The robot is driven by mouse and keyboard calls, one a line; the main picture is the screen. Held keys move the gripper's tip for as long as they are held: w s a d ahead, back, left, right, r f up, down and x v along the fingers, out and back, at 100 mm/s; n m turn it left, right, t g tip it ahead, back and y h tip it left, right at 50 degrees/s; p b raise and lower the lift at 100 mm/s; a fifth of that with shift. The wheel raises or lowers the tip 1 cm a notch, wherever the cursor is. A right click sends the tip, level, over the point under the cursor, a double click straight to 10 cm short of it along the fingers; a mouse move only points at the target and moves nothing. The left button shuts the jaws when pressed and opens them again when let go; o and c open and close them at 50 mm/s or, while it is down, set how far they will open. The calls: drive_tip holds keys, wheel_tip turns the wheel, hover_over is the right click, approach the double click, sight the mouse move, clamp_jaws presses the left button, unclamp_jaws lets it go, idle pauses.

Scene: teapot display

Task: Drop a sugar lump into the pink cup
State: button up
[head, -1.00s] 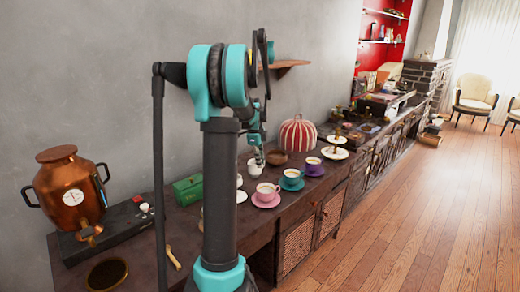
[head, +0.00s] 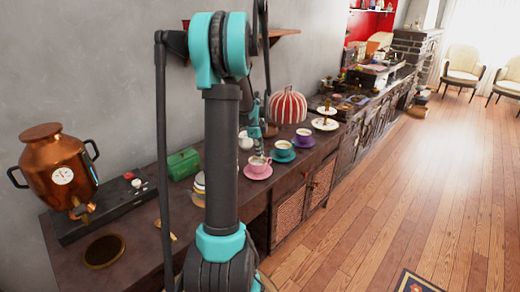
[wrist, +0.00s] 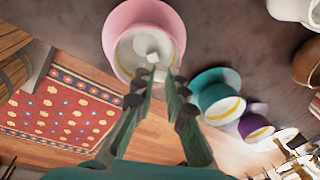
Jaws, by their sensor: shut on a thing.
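The pink cup (head: 257,165) stands on its pink saucer (head: 258,173) on the dark sideboard, nearest of the three coloured cups. In the wrist view the pink cup (wrist: 126,50) fills the top middle. My gripper (wrist: 153,80) is over the cup, its fingers shut on a small white sugar lump (wrist: 153,58). The lump shows at the fingertips against the cup's pale inside; its exact height above the rim cannot be told. In the head view my gripper (head: 259,152) is small and just above the pink cup.
A teal cup (head: 282,147) and a purple cup (head: 304,134) stand beyond the pink one. A white bowl (head: 245,141), a green box (head: 183,164) and a red-striped cosy (head: 288,106) are nearby. A copper urn (head: 58,170) stands at the left.

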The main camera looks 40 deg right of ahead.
drive_tip(key=o, duration=0.7)
drive_tip(key=shift+o, duration=0.2)
wheel_tip(320, 180, up, 12)
drive_tip(key=a, duration=0.2)
drive_tip(key=shift+w+f, duration=0.1)
drive_tip(key=shift+f, duration=0.05)
idle(0.3)
